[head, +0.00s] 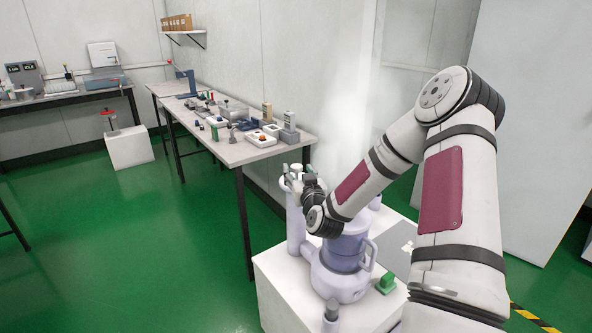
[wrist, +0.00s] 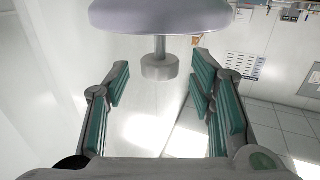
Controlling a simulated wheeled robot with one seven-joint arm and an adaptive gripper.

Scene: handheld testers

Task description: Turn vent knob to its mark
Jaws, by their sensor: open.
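In the wrist view, a grey round knob (wrist: 160,68) sits on a short stem that joins a pale lavender body (wrist: 160,15). My gripper (wrist: 162,70) is open, with a green-padded finger on each side of the knob and visible gaps between. In the head view, my gripper (head: 292,180) is by the top of a slim lavender cylinder (head: 296,226) at the white stand's left edge. I cannot make out the knob clearly there, and I see no mark on it in either view. A larger lavender vessel (head: 341,280) stands beside the cylinder, partly behind my arm.
The white stand (head: 276,290) also holds a green block (head: 386,283), a grey plate (head: 398,250) and a small capped bottle (head: 331,312). A long bench (head: 225,150) with several devices runs along the wall behind.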

